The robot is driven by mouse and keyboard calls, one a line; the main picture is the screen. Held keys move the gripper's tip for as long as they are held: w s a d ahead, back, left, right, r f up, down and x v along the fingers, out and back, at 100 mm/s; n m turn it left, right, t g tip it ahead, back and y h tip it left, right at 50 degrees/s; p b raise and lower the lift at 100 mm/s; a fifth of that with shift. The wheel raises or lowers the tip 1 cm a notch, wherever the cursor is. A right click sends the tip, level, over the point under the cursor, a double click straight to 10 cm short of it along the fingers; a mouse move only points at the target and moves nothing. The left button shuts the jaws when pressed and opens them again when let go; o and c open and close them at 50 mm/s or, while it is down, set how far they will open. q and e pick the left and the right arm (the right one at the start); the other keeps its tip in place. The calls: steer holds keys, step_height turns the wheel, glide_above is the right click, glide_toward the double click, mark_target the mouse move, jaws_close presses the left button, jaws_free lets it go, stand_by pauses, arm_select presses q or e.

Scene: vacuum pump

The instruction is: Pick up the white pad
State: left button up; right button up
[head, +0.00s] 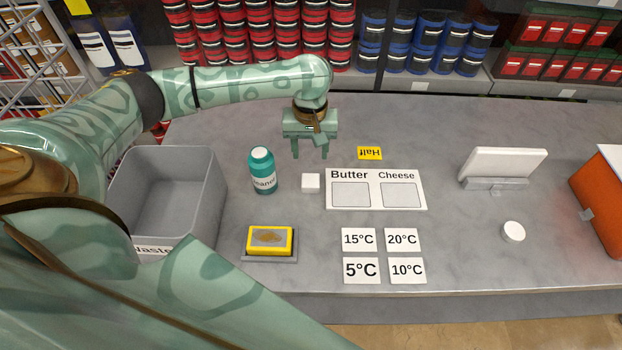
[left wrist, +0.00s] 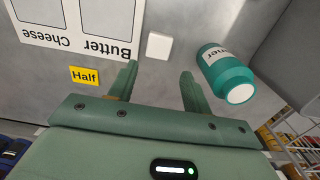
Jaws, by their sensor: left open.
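The white pad (head: 311,182) is a small white square lying on the grey counter, between the teal cleaner bottle (head: 262,171) and the Butter/Cheese board (head: 376,189). My left gripper (head: 310,156) is open and empty, above the counter and behind the pad in the head view. In the left wrist view the pad (left wrist: 159,46) lies beyond the fingertips (left wrist: 158,68), roughly in line with the gap between them, and is not touched. My right gripper does not show in either view.
The bottle (left wrist: 226,73) stands close beside the pad. A grey waste bin (head: 213,215) is at left. A yellow sponge (head: 270,240) lies on a tray. Temperature cards (head: 358,240) lie in front of the board. A yellow Half tag (head: 370,153) lies behind it.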

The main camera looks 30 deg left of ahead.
arm_select(q)
steer(key=b, duration=0.2)
glide_above(310, 180)
steer(key=f, duration=0.6)
steer(key=shift+s+d+f, duration=0.1)
steer(key=shift+s+d, duration=0.1)
steer(key=shift+s, duration=0.05)
steer(key=shift+w+f, duration=0.1)
steer(key=shift+f, duration=0.45)
steer(key=f+b, duration=0.2)
steer(key=f, duration=0.1)
steer(key=f+b, duration=0.1)
steer(key=f, duration=0.1)
steer(key=shift+w+a+f, duration=0.1)
steer(key=shift+w+a, duration=0.1)
steer(key=shift+w, duration=0.05)
steer(key=c, duration=0.6)
